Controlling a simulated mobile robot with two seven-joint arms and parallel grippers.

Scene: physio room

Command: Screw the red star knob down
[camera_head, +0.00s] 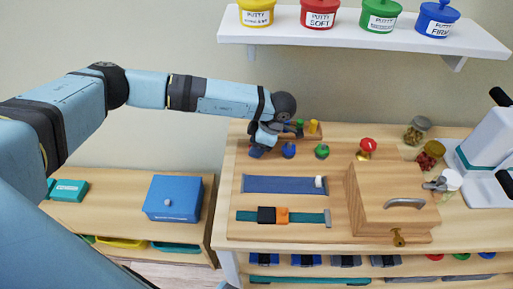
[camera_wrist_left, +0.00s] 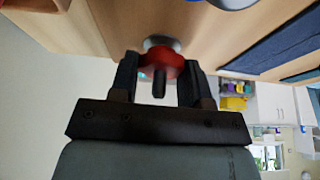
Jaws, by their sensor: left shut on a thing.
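My left gripper (camera_head: 258,150) is at the back left of the wooden table, pointing down, and hides what it holds in the head view. In the left wrist view the gripper (camera_wrist_left: 157,80) is shut on the red star knob (camera_wrist_left: 172,63), one finger on each side. A dark stud (camera_wrist_left: 159,84) sticks out from the knob's middle toward the camera. A pale grey round piece (camera_wrist_left: 161,42) shows behind the knob; whether the two touch is not clear. My right gripper is in neither view.
A blue knob (camera_head: 288,151) stands close right of the gripper, then a green knob (camera_head: 322,151). A small wooden stand with coloured pegs (camera_head: 313,127) is just behind. A blue strip (camera_head: 275,184) lies in front. A wooden box (camera_head: 385,205) stands to the right.

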